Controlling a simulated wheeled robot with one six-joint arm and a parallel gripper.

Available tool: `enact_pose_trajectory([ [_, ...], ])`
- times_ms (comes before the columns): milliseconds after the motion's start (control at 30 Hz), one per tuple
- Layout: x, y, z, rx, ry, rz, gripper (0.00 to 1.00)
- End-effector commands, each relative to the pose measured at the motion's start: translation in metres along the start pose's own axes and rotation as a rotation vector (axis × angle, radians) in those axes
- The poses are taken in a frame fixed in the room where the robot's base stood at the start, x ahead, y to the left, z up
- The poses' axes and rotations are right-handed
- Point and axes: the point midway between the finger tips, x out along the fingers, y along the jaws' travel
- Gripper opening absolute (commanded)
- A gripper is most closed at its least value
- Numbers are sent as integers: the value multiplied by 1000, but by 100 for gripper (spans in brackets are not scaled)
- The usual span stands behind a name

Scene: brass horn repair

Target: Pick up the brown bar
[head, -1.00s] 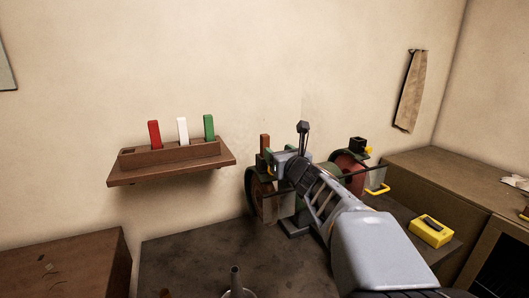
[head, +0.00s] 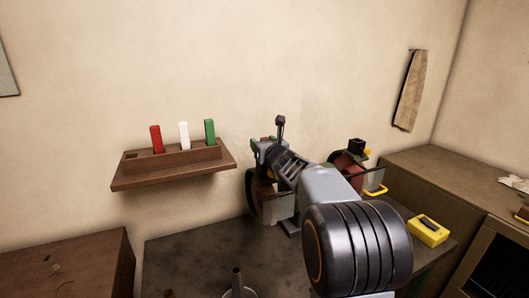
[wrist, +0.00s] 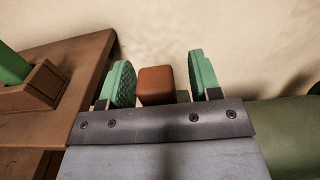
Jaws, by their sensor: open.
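The brown bar (wrist: 157,86) shows end-on in the wrist view, between the two green finger pads of my gripper (wrist: 163,84). The gripper is open, and a gap shows on each side of the bar, wider on the right. What holds up the bar is hidden by the gripper body. In the head view my gripper (head: 266,146) is at the left end of the bench grinder, in front of the wall, and I cannot make out the bar clearly there.
A wooden wall rack (head: 190,168) to the left holds red, white and green bars; one slot looks empty. It also shows close on the left in the wrist view (wrist: 85,68). The grinder's red part (head: 347,170) and a yellow box (head: 427,231) are to the right.

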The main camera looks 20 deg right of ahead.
Motion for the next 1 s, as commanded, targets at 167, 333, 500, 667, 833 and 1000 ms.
enact_pose_trajectory([
  [167, 3, 0, 0, 0, 0, 0, 57],
  [333, 3, 0, 0, 0, 0, 0, 52],
  [500, 3, 0, 0, 0, 0, 0, 35],
  [667, 3, 0, 0, 0, 0, 0, 20],
  [833, 3, 0, 0, 0, 0, 0, 4],
  [1000, 3, 0, 0, 0, -1, 0, 4],
])
